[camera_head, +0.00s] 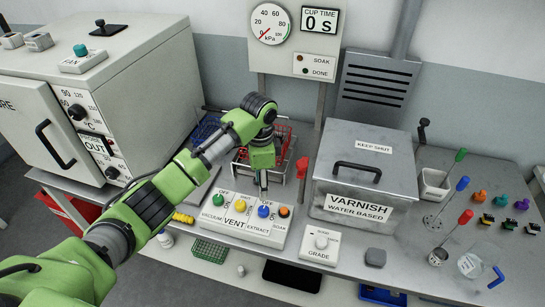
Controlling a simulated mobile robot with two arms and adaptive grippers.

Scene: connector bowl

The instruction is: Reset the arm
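My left arm comes in from the left, and its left gripper (263,187) points down just above the back of the white button panel (235,227). It is near the yellow button (240,206) and blue button (263,211); I cannot tell whether it touches the panel. The fingers are small and partly hidden, so their opening is unclear; no held object is visible. The panel also has a green button (217,199) and an orange button (284,211). My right arm and gripper are not in view.
A red wire rack (283,135) stands behind the gripper. The lidded varnish tank (364,175) is right of it, with a red lever (302,167) between. A large oven (120,90) fills the left. Colour-handled tools (459,184) and small connectors (501,200) occupy the right bench.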

